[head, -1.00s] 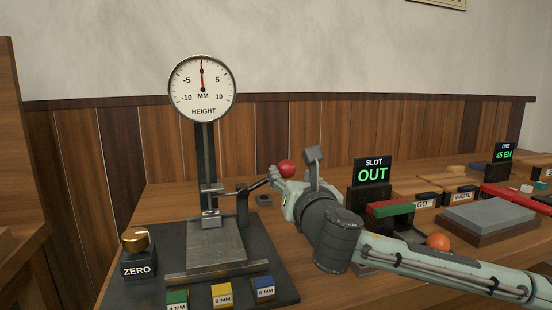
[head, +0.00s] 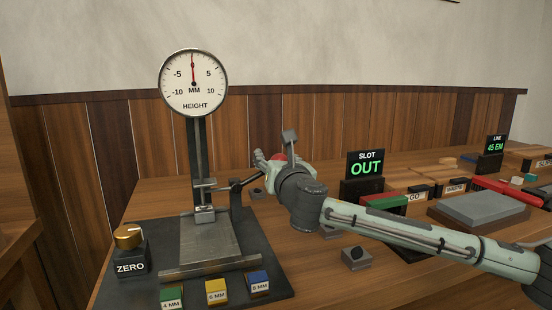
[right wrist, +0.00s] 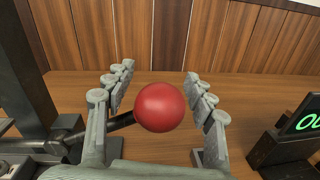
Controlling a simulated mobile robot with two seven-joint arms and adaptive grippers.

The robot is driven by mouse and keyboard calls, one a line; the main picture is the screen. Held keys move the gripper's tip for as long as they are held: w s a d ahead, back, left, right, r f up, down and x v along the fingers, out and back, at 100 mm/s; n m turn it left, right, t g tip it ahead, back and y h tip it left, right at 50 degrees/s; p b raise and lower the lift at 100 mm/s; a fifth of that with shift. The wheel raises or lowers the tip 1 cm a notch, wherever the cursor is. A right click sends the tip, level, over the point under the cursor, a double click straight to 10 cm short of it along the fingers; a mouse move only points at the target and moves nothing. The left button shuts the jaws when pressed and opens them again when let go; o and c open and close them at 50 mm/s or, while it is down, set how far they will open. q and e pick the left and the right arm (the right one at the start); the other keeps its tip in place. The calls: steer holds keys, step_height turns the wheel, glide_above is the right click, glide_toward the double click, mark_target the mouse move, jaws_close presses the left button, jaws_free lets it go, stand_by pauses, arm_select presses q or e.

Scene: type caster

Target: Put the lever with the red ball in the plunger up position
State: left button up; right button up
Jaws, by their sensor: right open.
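The lever (head: 246,182) is a dark rod on the right side of the height gauge, with a red ball at its end. In the head view the ball (head: 279,157) is mostly hidden behind my right gripper (head: 263,158). In the right wrist view the red ball (right wrist: 160,107) sits between the two open fingers of my right gripper (right wrist: 157,90), with a gap on both sides. The lever's dark rod (right wrist: 119,121) runs left from the ball to its pivot. The height gauge's dial (head: 193,83) has its red needle pointing near the top. My left gripper is out of view.
A gold ZERO knob (head: 129,238) and green, yellow and blue MM blocks (head: 216,291) stand around the gauge base (head: 209,245). A SLOT display (head: 366,170) reading OUT stands right of my gripper. A grey slab (head: 484,207) lies farther right.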

jaws_close()
steer(key=shift+f, duration=0.15)
stand_by(0.4)
